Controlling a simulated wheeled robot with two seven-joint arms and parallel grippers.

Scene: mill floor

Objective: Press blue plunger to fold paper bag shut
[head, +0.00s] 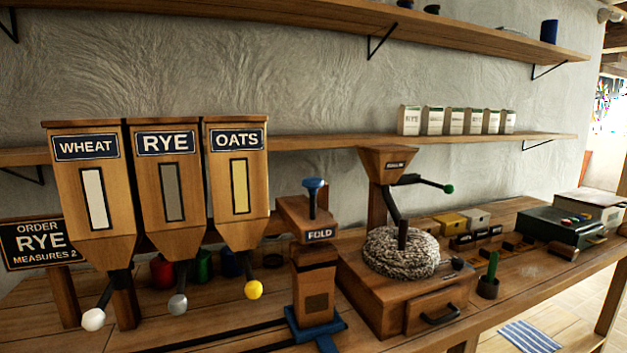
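The blue plunger (315,190) stands raised on top of the wooden FOLD block (310,226), near the middle of the head view. Below it a brown paper bag (315,283) stands upright on a blue carriage (316,329). The bag's top is just under the block; I cannot tell whether they touch or whether the bag's top is folded. Neither of my grippers shows in this view.
Wheat, rye (172,190) and oats hoppers hang at left with ball-ended levers. A stone mill (401,253) with a green-knobbed crank stands right of the bag. Dark rails run left from the carriage.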

